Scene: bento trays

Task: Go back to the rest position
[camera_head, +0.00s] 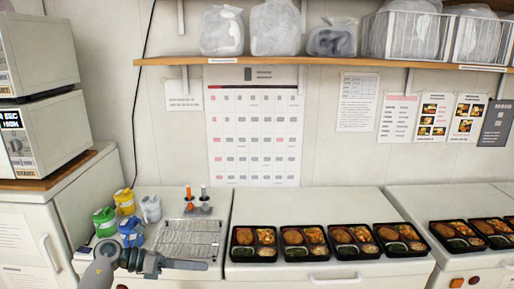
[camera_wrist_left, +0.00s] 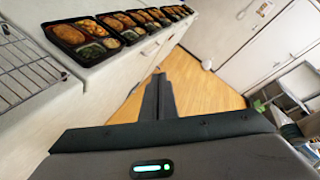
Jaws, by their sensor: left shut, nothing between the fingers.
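My left gripper (camera_head: 196,265) comes in at the lower left of the head view, in front of the wire rack, pointing right. In the left wrist view its fingers (camera_wrist_left: 158,80) are closed together with nothing between them, with the wooden floor behind them. A row of several black bento trays stands on the white counter; the nearest to the rack is the left tray (camera_head: 254,243), which also shows in the left wrist view (camera_wrist_left: 82,38). The gripper is apart from the trays. My right gripper is not in view.
A wire rack (camera_head: 190,238) lies on the left counter. Microwaves (camera_head: 50,135) stand at far left. A shelf (camera_head: 330,60) with bags runs above. The floor (camera_wrist_left: 190,85) beside the counter is clear.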

